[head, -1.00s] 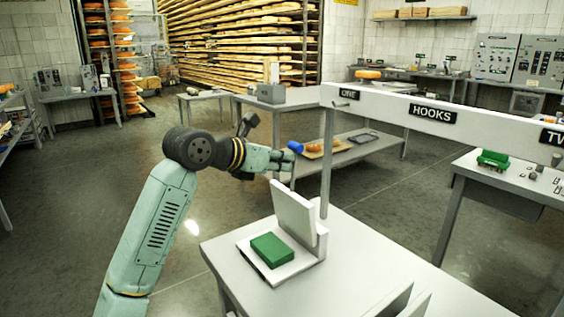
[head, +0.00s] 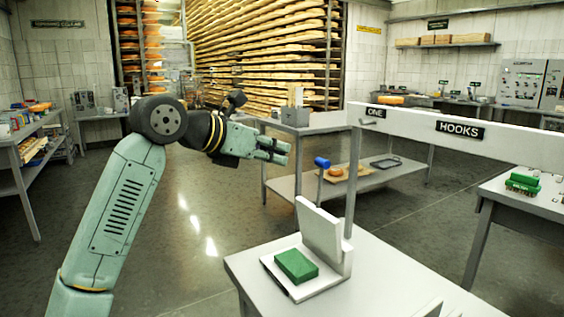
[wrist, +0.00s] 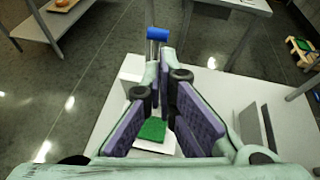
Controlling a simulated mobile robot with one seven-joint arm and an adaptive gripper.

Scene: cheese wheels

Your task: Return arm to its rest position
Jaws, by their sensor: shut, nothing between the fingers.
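My gripper (head: 284,152) is shut and empty at the end of my pale green arm. It is held in the air left of the hooks rail, above and beyond the white table's left end. In the wrist view, its purple-padded fingers (wrist: 160,68) come together at the tips, with nothing seen between them. In the head view, a blue-topped item on a thin stem (head: 322,162) stands just right of the fingertips, with a visible gap. It also shows beyond the fingertips in the wrist view (wrist: 157,34).
The white table (head: 390,270) carries a white stand (head: 320,232) with a green block (head: 296,265). The rail marked HOOKS (head: 420,121) rises above it. A grey table with a lower shelf (head: 300,184) stands behind. Open floor (head: 190,240) lies to the left.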

